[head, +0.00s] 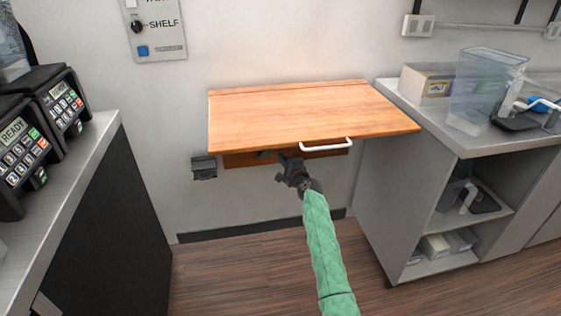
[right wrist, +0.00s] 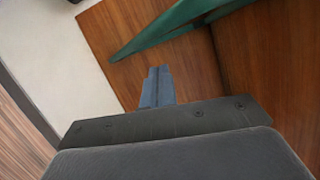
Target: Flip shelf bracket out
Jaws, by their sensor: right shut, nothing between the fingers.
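The wooden shelf (head: 310,108) is a raised board with a white handle (head: 326,146) at its front edge. My right gripper (head: 288,165) is shut and empty, just under the front edge, left of the handle. In the right wrist view its closed fingertips (right wrist: 158,72) point up toward the shelf's wooden underside. The green shelf bracket (right wrist: 165,34) is a flat, tapering bar in that view. It lies beyond the fingertips with a visible gap. In the head view the board and my gripper mostly hide the bracket. My left gripper is out of view.
A grey box (head: 203,167) is on the wall left of the shelf. A counter with keypad machines (head: 20,145) stands left, and a grey cabinet (head: 400,210) stands close on the right. A wall panel (head: 157,30) is labelled SHELF. The floor below is clear.

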